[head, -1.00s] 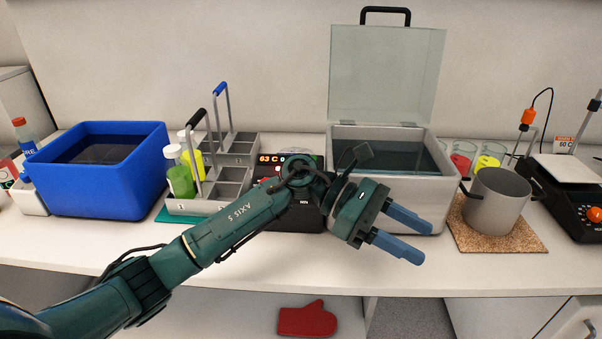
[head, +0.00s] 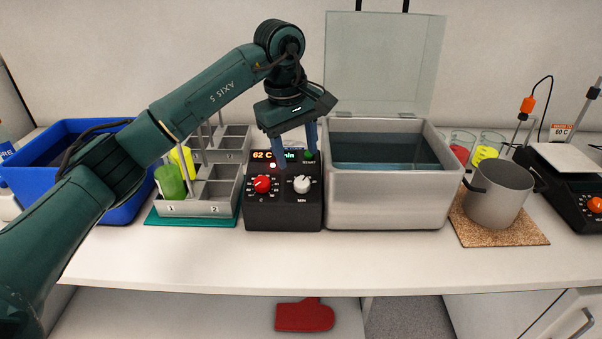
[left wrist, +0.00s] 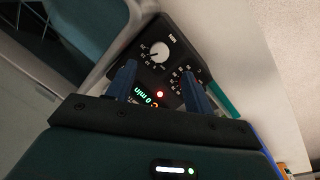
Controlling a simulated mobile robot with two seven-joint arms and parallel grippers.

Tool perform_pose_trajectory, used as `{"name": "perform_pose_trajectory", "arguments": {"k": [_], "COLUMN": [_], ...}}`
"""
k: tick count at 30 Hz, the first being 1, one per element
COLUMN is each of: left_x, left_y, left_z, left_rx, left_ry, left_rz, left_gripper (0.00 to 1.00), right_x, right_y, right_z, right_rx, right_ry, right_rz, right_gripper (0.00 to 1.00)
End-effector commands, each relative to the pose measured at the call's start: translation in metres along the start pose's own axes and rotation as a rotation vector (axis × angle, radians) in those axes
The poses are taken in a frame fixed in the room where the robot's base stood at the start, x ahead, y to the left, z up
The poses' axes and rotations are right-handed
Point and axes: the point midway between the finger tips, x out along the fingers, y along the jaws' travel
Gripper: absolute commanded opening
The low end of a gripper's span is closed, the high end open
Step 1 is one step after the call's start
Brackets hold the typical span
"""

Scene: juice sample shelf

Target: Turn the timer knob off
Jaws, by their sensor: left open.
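The black control box (head: 284,215) stands between the rack and the water bath. Its white timer knob (head: 301,185), marked MIN, is at the right of the front panel, and a red knob (head: 262,184) is at the left. The display (head: 272,156) reads 62 C, with its middle part hidden by a finger. My left gripper (head: 297,162) is open and empty, pointing down over the top of the box. In the left wrist view the white knob (left wrist: 160,51) lies beyond the two blue fingers (left wrist: 158,84), with the lit display between them. My right gripper is not in view.
The open water bath (head: 386,200) stands close on the right of the box. A grey rack (head: 200,206) with a green-filled bottle (head: 170,182) is on the left, near a blue tub (head: 122,210). A pot (head: 498,197) sits farther right. The front counter is clear.

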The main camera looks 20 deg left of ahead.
Motion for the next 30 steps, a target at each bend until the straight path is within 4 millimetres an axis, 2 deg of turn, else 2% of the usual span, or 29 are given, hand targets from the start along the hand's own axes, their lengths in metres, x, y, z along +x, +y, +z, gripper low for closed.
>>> {"name": "perform_pose_trajectory", "arguments": {"k": [6, 12, 23, 30], "left_x": [0.043, 0.066, 0.072, 0.072], "left_y": [0.000, 0.001, 0.001, 0.001], "left_z": [0.001, 0.001, 0.001, 0.001], "left_rx": [0.001, 0.000, 0.001, 0.001], "left_ry": [-0.003, -0.002, -0.001, -0.001], "left_rz": [-0.002, 0.001, 0.002, 0.002], "left_gripper": [0.52, 0.52, 0.52, 0.34], "right_x": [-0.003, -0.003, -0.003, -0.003], "right_y": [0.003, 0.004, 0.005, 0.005], "right_z": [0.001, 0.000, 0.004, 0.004], "right_rx": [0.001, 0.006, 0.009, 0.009], "right_ry": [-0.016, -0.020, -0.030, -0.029], "right_rz": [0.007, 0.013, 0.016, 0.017], "right_gripper": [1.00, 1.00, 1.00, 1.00]}}
